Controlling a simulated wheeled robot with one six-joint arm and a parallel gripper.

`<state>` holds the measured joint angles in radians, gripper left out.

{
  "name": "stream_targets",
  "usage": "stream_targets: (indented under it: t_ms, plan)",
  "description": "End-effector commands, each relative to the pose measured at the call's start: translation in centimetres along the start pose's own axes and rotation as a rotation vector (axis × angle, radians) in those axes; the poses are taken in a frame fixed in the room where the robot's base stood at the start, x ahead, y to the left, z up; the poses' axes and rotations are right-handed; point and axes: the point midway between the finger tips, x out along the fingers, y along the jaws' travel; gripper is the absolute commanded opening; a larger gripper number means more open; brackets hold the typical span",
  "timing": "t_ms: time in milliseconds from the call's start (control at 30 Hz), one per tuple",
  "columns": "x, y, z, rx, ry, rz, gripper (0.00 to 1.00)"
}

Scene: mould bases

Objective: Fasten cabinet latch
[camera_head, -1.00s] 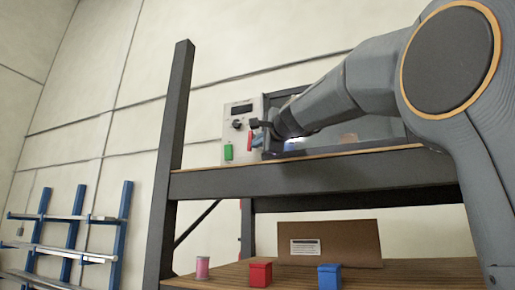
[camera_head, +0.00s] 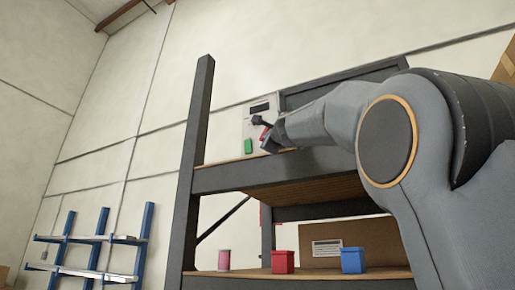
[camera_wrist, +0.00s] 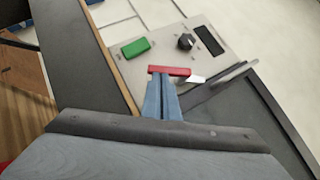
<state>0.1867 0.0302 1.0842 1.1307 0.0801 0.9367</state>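In the wrist view the two blue-grey fingers of my gripper (camera_wrist: 162,97) lie close together with only a thin line between them. Their tips end at a red bar (camera_wrist: 170,70) on a light control panel (camera_wrist: 165,35); I cannot tell if they touch it. A dark bar (camera_wrist: 222,86) with a small pale piece at its left end slants beside the fingers. I cannot tell whether it is the latch. In the head view my gripper (camera_head: 265,133) is small, in front of the panel (camera_head: 250,116), with the dark-framed cabinet (camera_head: 340,78) right of it.
The panel has a green block (camera_wrist: 135,47), a black knob (camera_wrist: 185,41) and a dark display (camera_wrist: 208,40). The upper shelf (camera_head: 270,170) is below. A pink cylinder (camera_head: 224,260), red box (camera_head: 283,262) and blue box (camera_head: 353,260) stand lower down. A blue rack (camera_head: 100,240) stands left.

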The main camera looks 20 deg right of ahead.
Motion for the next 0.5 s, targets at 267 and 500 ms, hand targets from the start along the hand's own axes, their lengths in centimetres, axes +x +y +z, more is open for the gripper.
stream_targets:
  t_ms: [267, 500]
  plan:
    - [0.6, 1.3, 0.5, 0.123, -0.002, -0.121, 0.00]
    - [1.3, 1.9, 1.3, 0.251, -0.003, -0.246, 0.00]
